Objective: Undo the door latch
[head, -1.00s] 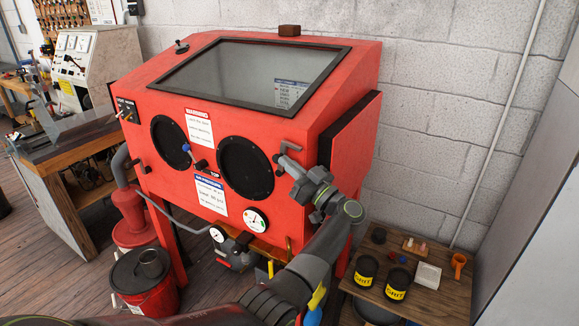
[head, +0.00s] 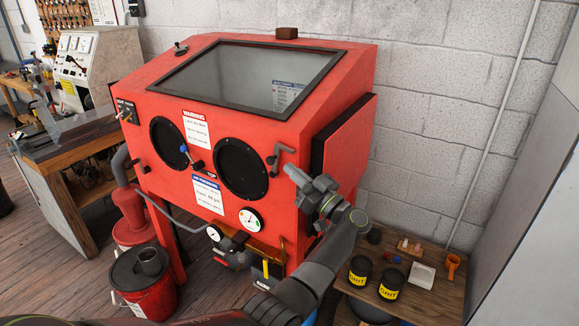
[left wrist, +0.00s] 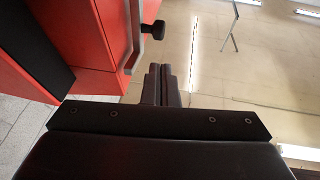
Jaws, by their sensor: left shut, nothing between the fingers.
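The red blast cabinet (head: 318,90) has a door (head: 345,150) on its right side, with a dark strip along its near edge. A grey latch handle (head: 277,160) sits on the front face near that edge. In the left wrist view, a bent metal bar (left wrist: 136,38) with a black knob (left wrist: 152,29) shows against the red face. My left gripper (head: 292,172) is shut and empty, just right of and below the latch handle, with a small gap apparent. Its closed fingers (left wrist: 162,84) show in the left wrist view. My right gripper is not in view.
A wooden stand (head: 448,292) to the right holds two black grit tins (head: 361,270) and small items. A pressure gauge (head: 250,219) is below the latch. A red bucket (head: 147,297) stands at left. A block wall (head: 450,90) is behind.

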